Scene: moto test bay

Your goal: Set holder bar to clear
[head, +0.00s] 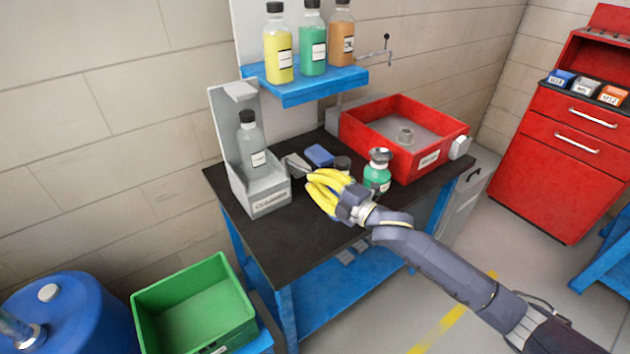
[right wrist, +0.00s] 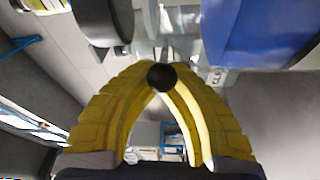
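The cleaner holder (head: 265,203) is a grey stand at the table's left, with a grey bottle (head: 251,140) upright in it. My right gripper (head: 312,184) is just right of the holder, above the black table, with its yellow fingers drawn together. In the right wrist view a round black knob (right wrist: 161,77) sits between the converging fingertips, touching them as far as I can tell. I take it for the end of the holder bar, whose length is mostly hidden. My left gripper is out of view.
A blue sponge (head: 319,155), a green bottle (head: 377,172) and a dark-lidded jar lie close behind my right gripper. A red bin (head: 430,162) stands at the table's right. A blue shelf (head: 310,88) with several bottles hangs above. The table's front left is clear.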

